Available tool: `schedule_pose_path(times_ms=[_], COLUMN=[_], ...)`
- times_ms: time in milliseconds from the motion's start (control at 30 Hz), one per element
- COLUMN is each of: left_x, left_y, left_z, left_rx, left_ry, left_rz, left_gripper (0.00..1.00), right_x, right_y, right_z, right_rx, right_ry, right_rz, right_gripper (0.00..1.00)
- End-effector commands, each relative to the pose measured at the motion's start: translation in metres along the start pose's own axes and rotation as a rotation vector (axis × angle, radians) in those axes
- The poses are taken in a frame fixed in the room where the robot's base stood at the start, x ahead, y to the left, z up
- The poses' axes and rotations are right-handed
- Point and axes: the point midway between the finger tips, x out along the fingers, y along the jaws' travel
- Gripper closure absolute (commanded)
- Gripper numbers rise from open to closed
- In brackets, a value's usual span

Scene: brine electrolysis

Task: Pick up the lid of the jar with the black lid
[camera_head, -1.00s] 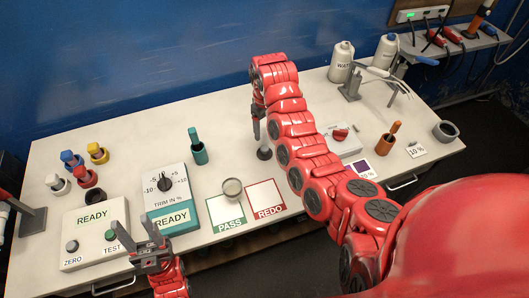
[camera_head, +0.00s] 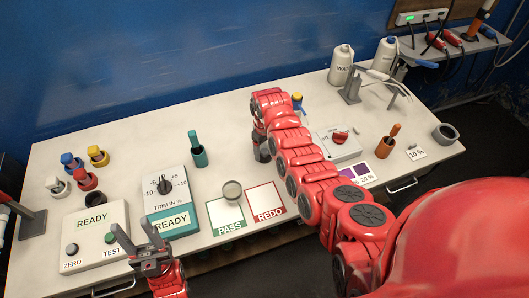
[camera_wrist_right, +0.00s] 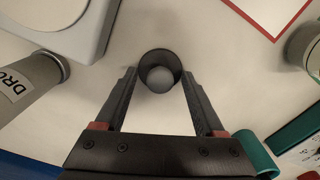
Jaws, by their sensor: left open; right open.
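A dark round piece with a grey ball-like top (camera_wrist_right: 160,75) stands upright on the table in the right wrist view. I cannot tell for sure that it is the black lid or its jar. My right gripper (camera_wrist_right: 157,92) is open, with one finger on each side of this piece; whether they touch it is unclear. In the head view my right gripper (camera_head: 262,150) points down at the table behind the red and green mats, and the piece is hidden there. My left gripper (camera_head: 136,238) is open and empty above the front left of the table.
A teal holder (camera_head: 199,156) is left of my right gripper. A white box with a red knob (camera_head: 338,150) stands right of my right arm.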

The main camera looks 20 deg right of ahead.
Motion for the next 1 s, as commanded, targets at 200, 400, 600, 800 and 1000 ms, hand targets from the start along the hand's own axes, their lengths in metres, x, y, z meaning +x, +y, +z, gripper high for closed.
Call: schedule_pose_path(times_ms=[200, 400, 600, 800, 1000], left_x=[0.0012, 0.0012, 0.0011, 0.0012, 0.0011], left_y=[0.0000, -0.0001, -0.0001, 0.0000, -0.0001], left_z=[-0.0002, -0.0002, -0.0002, -0.0003, -0.0002], left_rx=[0.000, 0.000, 0.000, 0.000, 0.000], left_ry=[0.000, 0.000, 0.000, 0.000, 0.000], left_rz=[0.000, 0.000, 0.000, 0.000, 0.000], left_gripper=[0.50, 0.50, 0.50, 0.50, 0.50], right_x=[0.0041, 0.0038, 0.0037, 0.0036, 0.0035], right_y=[-0.0002, 0.0000, -0.0001, -0.0001, -0.0001], right_z=[0.0004, 0.0003, 0.0003, 0.0003, 0.0002], right_rx=[0.001, 0.000, 0.000, 0.000, 0.000], right_ry=[0.000, 0.000, 0.000, 0.000, 0.000], right_rz=[-0.001, -0.001, -0.001, -0.001, -0.001], right_gripper=[0.29, 0.45, 0.81, 1.00, 1.00])
